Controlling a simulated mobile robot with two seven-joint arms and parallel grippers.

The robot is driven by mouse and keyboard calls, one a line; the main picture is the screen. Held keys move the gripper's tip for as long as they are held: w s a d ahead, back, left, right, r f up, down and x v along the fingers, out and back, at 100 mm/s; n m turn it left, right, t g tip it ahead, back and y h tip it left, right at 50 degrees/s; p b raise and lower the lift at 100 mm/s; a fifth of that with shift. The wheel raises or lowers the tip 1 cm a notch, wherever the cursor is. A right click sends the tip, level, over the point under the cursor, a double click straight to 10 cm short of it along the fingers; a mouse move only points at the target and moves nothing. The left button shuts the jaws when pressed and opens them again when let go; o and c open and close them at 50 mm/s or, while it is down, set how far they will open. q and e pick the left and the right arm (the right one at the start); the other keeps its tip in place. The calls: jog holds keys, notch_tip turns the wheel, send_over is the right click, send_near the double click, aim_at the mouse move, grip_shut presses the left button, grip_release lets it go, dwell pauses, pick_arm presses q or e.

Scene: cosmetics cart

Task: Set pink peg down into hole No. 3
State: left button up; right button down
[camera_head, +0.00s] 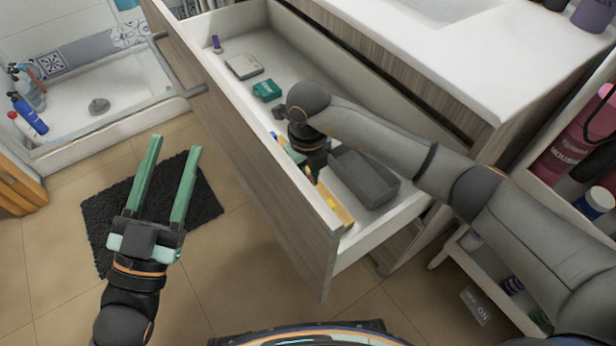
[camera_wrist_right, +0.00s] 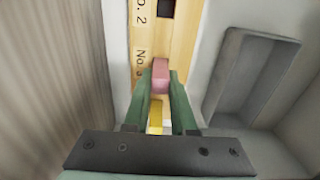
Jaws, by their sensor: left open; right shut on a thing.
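The pink peg (camera_wrist_right: 160,76) is between the fingertips of my right gripper (camera_wrist_right: 159,88), which is shut on it. The peg is over the wooden peg board (camera_wrist_right: 186,45), beside the "No. 3" label (camera_wrist_right: 140,62). Hole No. 3 is hidden by the peg and fingers, and I cannot tell whether the peg's lower end is inside it. A dark square hole (camera_wrist_right: 166,9) shows beside the "No. 2" label. In the head view the board (camera_head: 342,215) lies in the drawer, partly under my right arm. My left gripper (camera_head: 172,146) is open and empty over the floor.
A yellow block (camera_wrist_right: 155,114) shows between the right fingers. The open drawer (camera_head: 262,165) also holds a grey bin (camera_head: 364,178), a teal item (camera_head: 267,90), a grey box (camera_head: 244,66) and a purple item (camera_head: 217,44). Its front wall is close to the board.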

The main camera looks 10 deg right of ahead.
jog(key=c, duration=0.7)
grip_release()
jog(key=shift+c, duration=0.2)
pick_arm(q)
jog(key=shift+s+r, duration=0.1)
jog(key=shift+r, duration=0.2)
